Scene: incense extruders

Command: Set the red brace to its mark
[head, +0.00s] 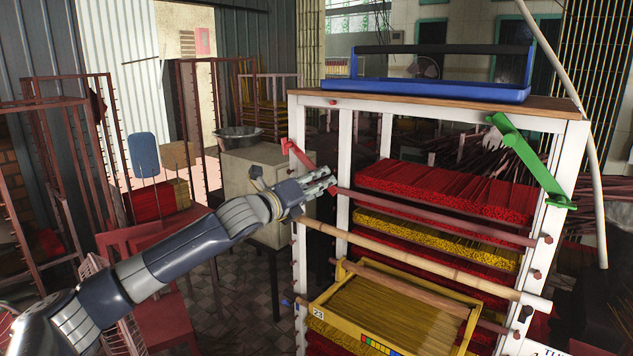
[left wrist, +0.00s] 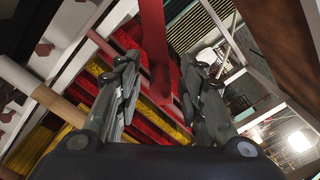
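The red brace (head: 297,157) shows in the head view at the upper left post of the white rack, tilted, with its lower part close to my left gripper. My left gripper (head: 330,180) is in front of the rack's left side, level with the upper red bundles. In the left wrist view, my left gripper (left wrist: 160,75) has its two fingers spread apart. A red bar (left wrist: 154,40), apparently the brace, shows between and beyond them; I cannot tell whether they touch it. No mark for the brace can be made out. My right gripper is not in view.
The white rack (head: 568,150) holds red and yellow stick bundles, with a blue tray (head: 430,88) on top. A green brace (head: 530,158) slants across its right post. A bamboo pole (head: 420,262) crosses its front above a yellow tray (head: 385,345). A grey cabinet (head: 240,175) stands left.

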